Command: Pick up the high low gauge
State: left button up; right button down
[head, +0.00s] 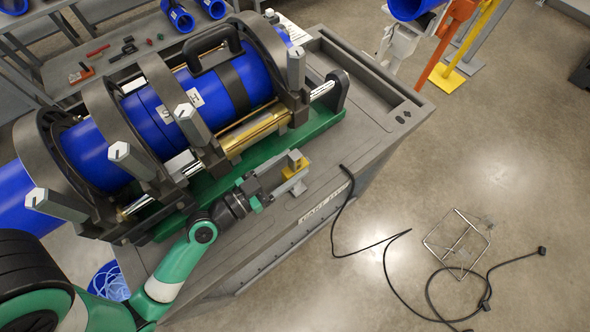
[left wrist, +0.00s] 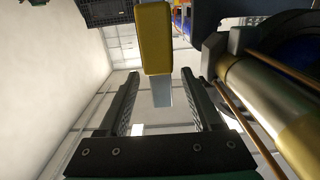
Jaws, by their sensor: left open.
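The high low gauge, a small yellow block with a grey metal part (head: 295,170), is on the cart top beside the green machine base. In the left wrist view the gauge's yellow block (left wrist: 154,38) is just beyond the fingertips, and its grey end reaches between the fingers. My left gripper (head: 281,179) is open around the grey end, with a gap visible on both sides. The fingers partly hide the gauge in the head view. My right gripper is not in view.
The pipe fusion machine with its blue pipe (head: 165,115) and green base (head: 225,170) lies close behind the gripper. The grey cart (head: 345,165) has clear deck toward its front edge. A black cable (head: 400,290) and wire stand (head: 457,243) lie on the floor.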

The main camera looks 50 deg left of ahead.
aim_at(305, 159)
pick_arm(q)
jog(key=w, duration=0.1)
jog(key=w+p, duration=0.1)
jog(key=w, duration=0.2)
jog(key=shift+w+r, duration=0.25)
jog(key=shift+w, duration=0.3)
jog(key=shift+f, duration=0.15)
grip_shut()
dwell(0.7)
